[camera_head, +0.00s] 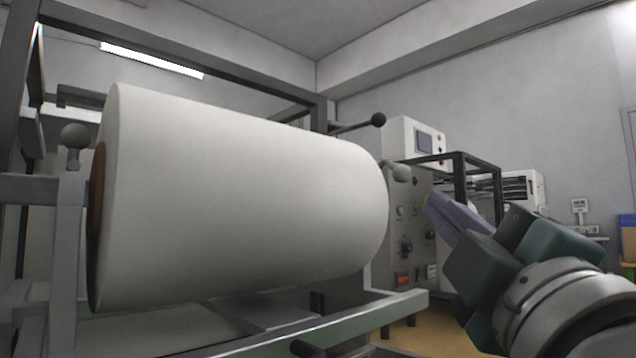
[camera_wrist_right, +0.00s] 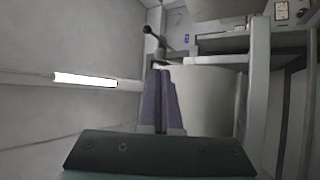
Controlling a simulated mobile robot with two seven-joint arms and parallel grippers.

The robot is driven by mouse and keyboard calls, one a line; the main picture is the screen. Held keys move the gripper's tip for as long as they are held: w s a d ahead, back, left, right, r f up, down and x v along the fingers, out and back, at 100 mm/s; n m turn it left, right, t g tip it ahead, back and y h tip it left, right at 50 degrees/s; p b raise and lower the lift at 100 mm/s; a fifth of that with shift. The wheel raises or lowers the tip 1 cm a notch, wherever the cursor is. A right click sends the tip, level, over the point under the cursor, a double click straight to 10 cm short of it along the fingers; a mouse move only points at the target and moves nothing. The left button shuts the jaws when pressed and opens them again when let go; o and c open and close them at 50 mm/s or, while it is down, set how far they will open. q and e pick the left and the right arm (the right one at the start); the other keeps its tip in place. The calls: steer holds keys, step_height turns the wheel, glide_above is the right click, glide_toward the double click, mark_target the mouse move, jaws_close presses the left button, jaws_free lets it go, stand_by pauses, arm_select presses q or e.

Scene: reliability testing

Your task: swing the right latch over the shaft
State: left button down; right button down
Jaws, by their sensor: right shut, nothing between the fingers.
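A large white roll (camera_head: 240,195) lies across the frame on its shaft, and it also shows in the right wrist view (camera_wrist_right: 210,95). The right latch (camera_head: 393,169) appears as a small grey knobbed handle sticking out past the roll's right end. A dark ball-ended handle (camera_wrist_right: 149,32), probably this latch, is just beyond my fingertips in the wrist view. My right gripper (camera_head: 428,202), with purple fingers, is shut and empty, right of and below the latch knob. The fingertips (camera_wrist_right: 160,75) seem apart from the handle. The shaft's right end is hidden by the roll. My left gripper is not in view.
The left latch (camera_head: 75,142) stands upright with a grey ball at the roll's left end. A rod with a black ball (camera_head: 378,120) sticks out behind the roll. A control panel (camera_head: 408,235) with buttons stands beyond the frame's metal rail (camera_head: 400,303).

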mark_target(406, 176)
steer(key=x, duration=0.7)
steer(key=shift+w, duration=0.15)
